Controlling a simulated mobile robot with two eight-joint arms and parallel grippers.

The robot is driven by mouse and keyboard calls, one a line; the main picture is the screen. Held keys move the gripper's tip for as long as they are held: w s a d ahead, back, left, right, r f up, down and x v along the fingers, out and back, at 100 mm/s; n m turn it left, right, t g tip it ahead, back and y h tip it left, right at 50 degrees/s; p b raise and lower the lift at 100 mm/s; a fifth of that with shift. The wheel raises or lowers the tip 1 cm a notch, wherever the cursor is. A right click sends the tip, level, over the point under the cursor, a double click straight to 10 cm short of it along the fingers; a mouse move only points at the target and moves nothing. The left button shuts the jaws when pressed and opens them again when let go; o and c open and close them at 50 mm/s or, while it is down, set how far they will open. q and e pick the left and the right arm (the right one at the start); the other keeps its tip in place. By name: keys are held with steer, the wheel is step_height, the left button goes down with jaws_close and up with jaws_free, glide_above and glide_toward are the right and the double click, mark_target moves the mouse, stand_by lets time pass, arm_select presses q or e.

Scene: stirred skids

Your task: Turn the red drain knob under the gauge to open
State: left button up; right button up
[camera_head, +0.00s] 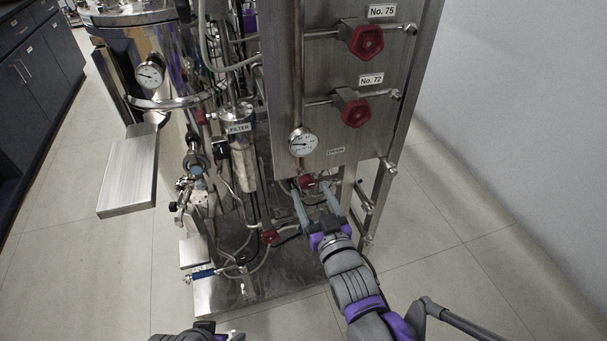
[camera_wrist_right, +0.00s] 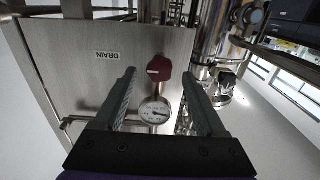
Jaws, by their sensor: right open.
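The red drain knob (camera_head: 305,182) sits just below the round gauge (camera_head: 303,142) at the lower edge of the steel panel. A small DRAIN label (camera_head: 336,150) is beside the gauge. In the right wrist view the red knob (camera_wrist_right: 158,68) shows between the finger tips, with the gauge (camera_wrist_right: 155,110) below it and the DRAIN label (camera_wrist_right: 107,56) to the left. My right gripper (camera_head: 313,192) is open, one finger to each side of the knob. I cannot tell whether either finger touches it. Only a dark part of my left arm shows at the bottom edge.
Two larger red knobs, No. 75 (camera_head: 366,42) and No. 72 (camera_head: 355,112), are higher on the panel. Another red knob (camera_head: 268,236) is low among hoses. A FILTER cylinder (camera_head: 243,160) stands left of the panel. Bare floor (camera_head: 440,240) lies to the right.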

mark_target(302, 174)
steer(key=b+x, duration=0.1)
steer(key=x, duration=0.6)
steer(key=shift+w+a+f, duration=0.1)
steer(key=shift+w, duration=0.15)
jaws_close()
